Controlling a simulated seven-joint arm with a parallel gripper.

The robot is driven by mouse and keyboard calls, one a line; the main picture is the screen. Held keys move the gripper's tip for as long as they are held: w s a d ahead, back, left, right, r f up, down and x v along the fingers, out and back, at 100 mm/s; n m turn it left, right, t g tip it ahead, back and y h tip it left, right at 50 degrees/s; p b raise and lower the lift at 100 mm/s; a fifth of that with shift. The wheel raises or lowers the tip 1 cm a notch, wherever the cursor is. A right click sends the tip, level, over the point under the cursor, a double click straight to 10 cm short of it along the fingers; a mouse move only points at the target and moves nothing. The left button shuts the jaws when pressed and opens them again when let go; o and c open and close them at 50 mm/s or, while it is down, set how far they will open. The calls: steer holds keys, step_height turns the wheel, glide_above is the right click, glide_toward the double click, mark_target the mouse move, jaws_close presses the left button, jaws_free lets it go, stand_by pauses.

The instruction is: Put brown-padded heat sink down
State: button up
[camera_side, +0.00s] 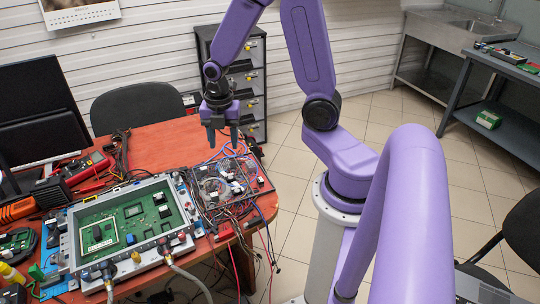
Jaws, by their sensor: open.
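My gripper (222,138) hangs fingers-down above the back right part of the table, open, with nothing visible between its fingers. It is apart from the things below it. A green circuit board (118,219) lies in a silver metal tray (150,262) at the front left of the gripper. Small dark blocks (160,198) sit on the board's right part, and a dark square part (97,233) sits on its left part. I cannot tell which part is the brown-padded heat sink; no brown pad is clear at this size.
A panel with loose wires and round clear parts (215,186) lies right of the tray, below my gripper. Two hoses (190,277) run from the tray's front. Tools (85,168) and a dark monitor (38,110) crowd the left. The red tabletop (165,143) is bare behind the tray.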

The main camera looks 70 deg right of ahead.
steer(key=s+a+r+m, duration=0.4)
steer(key=s+a, duration=0.2)
steer(key=s, duration=0.3)
steer(key=s+a+r+m, duration=0.4)
steer(key=s+a+m, duration=0.1)
steer(key=s, duration=0.4)
steer(key=shift+a+r, duration=0.3)
steer(key=shift+a, duration=0.35)
